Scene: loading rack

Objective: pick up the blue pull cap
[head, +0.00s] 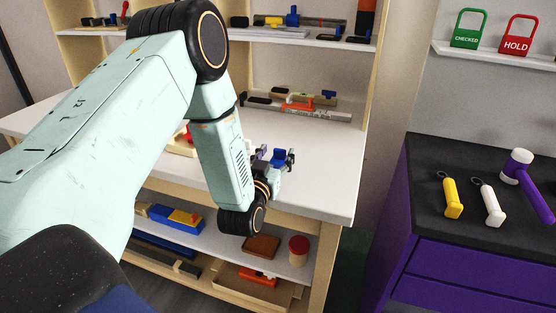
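The blue pull cap (279,155) appears as a small blue piece at the white tabletop, near its front edge. My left gripper (276,158) is right at it, with one dark finger on the left of the blue piece and one on the right. The picture is too small to tell whether the fingers touch the cap or whether it rests on the table. My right gripper is out of view.
My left arm hides much of the white table (325,170). Tools and blocks sit on the shelves above and below.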

